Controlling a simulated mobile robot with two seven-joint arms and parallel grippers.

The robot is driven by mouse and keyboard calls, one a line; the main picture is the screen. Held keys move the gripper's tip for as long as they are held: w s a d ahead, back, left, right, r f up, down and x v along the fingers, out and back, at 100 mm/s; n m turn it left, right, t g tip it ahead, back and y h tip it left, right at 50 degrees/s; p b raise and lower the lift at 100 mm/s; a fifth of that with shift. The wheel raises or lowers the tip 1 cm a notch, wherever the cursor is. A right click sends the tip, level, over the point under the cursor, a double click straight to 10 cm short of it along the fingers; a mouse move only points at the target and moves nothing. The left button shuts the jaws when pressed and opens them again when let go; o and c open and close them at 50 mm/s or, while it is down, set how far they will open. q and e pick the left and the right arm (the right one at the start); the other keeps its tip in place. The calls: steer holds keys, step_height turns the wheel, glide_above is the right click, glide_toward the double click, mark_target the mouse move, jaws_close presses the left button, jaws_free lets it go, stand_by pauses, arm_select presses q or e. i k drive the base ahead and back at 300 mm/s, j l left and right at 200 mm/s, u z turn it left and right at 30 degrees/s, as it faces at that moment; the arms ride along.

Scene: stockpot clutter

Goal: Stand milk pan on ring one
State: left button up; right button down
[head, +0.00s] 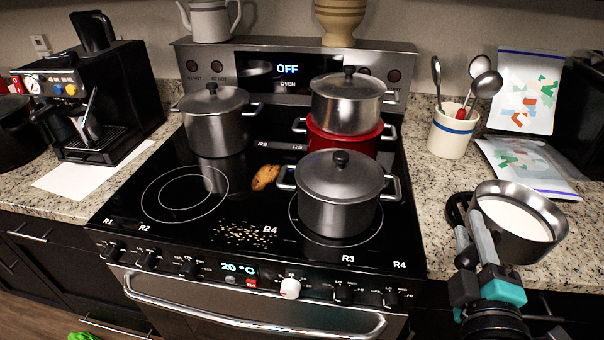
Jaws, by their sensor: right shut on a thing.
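The milk pan (549,212) is a small steel pan with white liquid inside, at the right over the granite counter. My right gripper (477,228) is shut on the pan's left side, and the pan looks roughly level. I cannot tell if its base touches the counter. The front left ring (184,222) on the black glass hob is bare, with two circles; labels R1 and R2 sit near its front left corner. My left gripper is not in view.
A lidded pot (338,200) stands on the front right ring. Another pot (214,125) stands back left, and a steel pot (346,107) sits on a red pot (345,142) back right. A brown lump (265,178) and crumbs (240,233) lie mid-hob. A utensil crock (452,134) stands right.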

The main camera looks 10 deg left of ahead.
mark_target(154, 198)
steer(key=k+j, duration=0.1)
steer(key=j, duration=0.3)
steer(key=k+j, duration=0.15)
steer(key=j, duration=0.3)
steer(key=k+j, duration=0.1)
steer(key=j, duration=0.3)
steer(key=k+j, duration=0.1)
steer(key=j, duration=1.75)
steer(key=k+j, duration=0.15)
steer(key=j, duration=0.75)
steer(key=i+j, duration=0.15)
steer(key=j, duration=0.15)
steer(key=i+j, duration=0.1)
steer(key=j, duration=0.15)
steer(key=i, duration=0.2)
